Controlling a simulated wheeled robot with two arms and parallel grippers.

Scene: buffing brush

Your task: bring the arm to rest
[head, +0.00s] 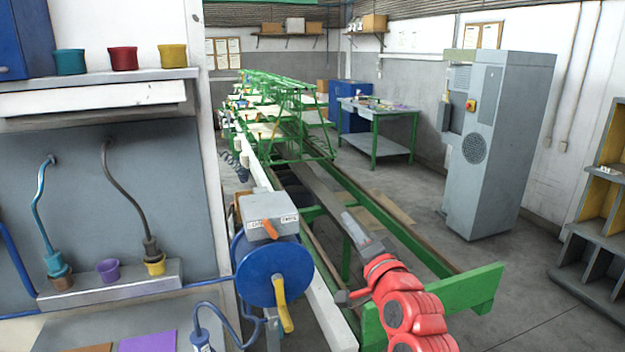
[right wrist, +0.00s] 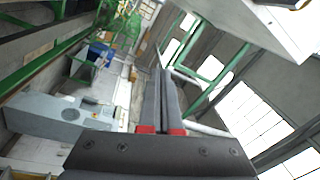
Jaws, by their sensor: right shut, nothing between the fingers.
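My right arm (head: 405,310) is red and comes in from the lower right in the head view. Its grey gripper (head: 348,217) points up and away, above the green-framed conveyor line. In the right wrist view the two dark fingers of my right gripper (right wrist: 160,75) lie together, shut and empty. Nothing is seen touching the fingers. My left arm and gripper are not in view.
A blue wheel (head: 262,268) with a yellow handle and a grey box (head: 270,212) stand left of my right arm. A green beam (head: 455,300) lies close beside it. A grey cabinet (head: 500,140) stands farther right, with open floor (head: 540,290) in front.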

